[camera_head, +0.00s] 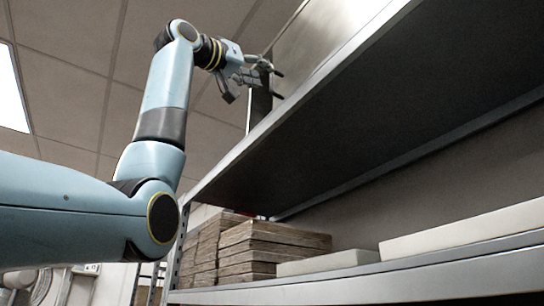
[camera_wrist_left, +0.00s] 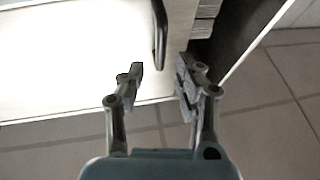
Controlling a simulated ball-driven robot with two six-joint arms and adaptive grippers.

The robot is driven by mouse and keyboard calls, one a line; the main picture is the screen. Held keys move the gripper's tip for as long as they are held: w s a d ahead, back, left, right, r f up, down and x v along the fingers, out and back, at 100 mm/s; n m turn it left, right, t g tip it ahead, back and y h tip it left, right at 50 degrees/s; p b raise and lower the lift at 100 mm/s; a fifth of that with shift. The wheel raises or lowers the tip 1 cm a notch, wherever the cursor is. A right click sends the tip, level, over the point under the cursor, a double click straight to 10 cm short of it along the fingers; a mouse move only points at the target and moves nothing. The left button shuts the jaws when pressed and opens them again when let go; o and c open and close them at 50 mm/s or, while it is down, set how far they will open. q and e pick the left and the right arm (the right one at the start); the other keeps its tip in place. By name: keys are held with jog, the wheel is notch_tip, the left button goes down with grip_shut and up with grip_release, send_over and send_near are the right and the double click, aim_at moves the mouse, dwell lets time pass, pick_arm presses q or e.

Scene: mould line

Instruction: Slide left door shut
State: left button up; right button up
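The left door shows as a pale grey panel (camera_head: 318,42) above the shelf in the head view. In the left wrist view it is a bright, washed-out surface (camera_wrist_left: 75,55) on the left. A dark bar handle (camera_wrist_left: 160,35) stands on it near its right edge. My left gripper (camera_head: 268,80) is raised at the handle. In the wrist view its two fingers (camera_wrist_left: 160,76) are apart, with the handle's near end just ahead of the gap between them. I cannot tell whether either finger touches it. My right gripper is in neither view.
A dark opening (camera_wrist_left: 228,35) with stacked boards (camera_wrist_left: 206,18) lies right of the door. Below, the metal shelf (camera_head: 400,285) holds stacked wooden boards (camera_head: 270,250) and pale slabs (camera_head: 470,230). The shelf's sloping front edge (camera_head: 300,100) runs close under my left gripper.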

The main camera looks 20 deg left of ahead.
aim_at(272, 88)
pick_arm(q)
jog(key=p+x, duration=0.2)
jog(key=x, duration=0.3)
jog(key=shift+f, duration=0.15)
jog(key=shift+c, duration=0.5)
grip_shut()
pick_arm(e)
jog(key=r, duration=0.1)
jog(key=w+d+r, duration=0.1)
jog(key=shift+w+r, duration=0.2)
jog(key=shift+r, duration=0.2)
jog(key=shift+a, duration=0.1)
